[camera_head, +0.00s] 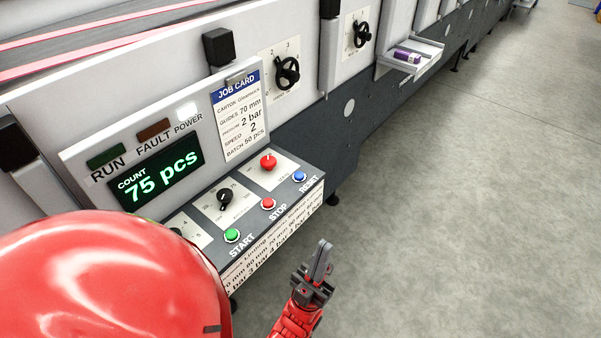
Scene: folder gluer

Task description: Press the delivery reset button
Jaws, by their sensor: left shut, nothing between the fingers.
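The blue button (299,176) labelled RESET sits at the right end of the control panel's sloped face (248,212). To its left are the red STOP button (268,203) and the green START button (232,235). My left gripper (322,246) is shut and empty, with its fingers pointing up in the picture. It is below and a little right of the blue button in the picture, apart from it, over the floor beside the panel's front edge. My right gripper is not in view.
A job card (238,113) hangs above. A tray (425,53) with a purple box (407,56) juts out farther along. The floor at right is clear.

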